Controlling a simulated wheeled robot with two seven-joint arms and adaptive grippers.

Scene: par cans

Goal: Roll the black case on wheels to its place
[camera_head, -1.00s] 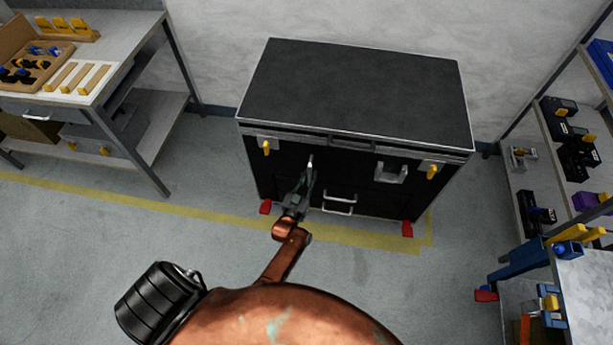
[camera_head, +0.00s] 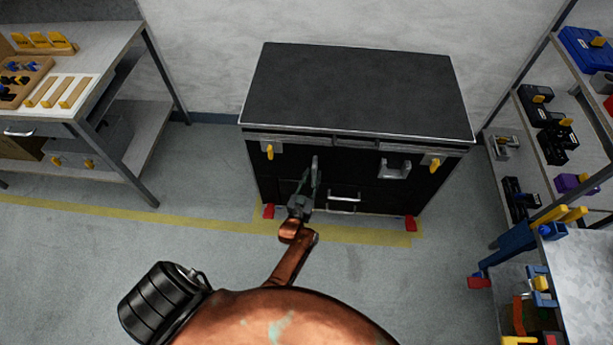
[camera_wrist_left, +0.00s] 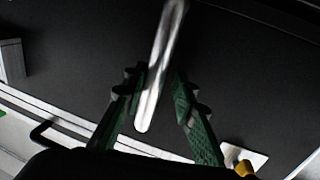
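The black case on wheels (camera_head: 360,90) stands upright against the back wall, with a dark flat top, yellow latches and red parts at its lower front corners. My left gripper (camera_head: 313,172) is at the left half of its front. A second silver handle (camera_head: 394,169) on the front right is free. Yellow floor tape (camera_head: 365,234) runs along the case's front, with corners near both red parts. My right gripper is not in view.
A workbench (camera_head: 100,60) with trays stands to the left, with free floor between it and the case. A shelf rack (camera_head: 520,105) stands close on the right. A table with blue and yellow items (camera_head: 590,265) is at the lower right.

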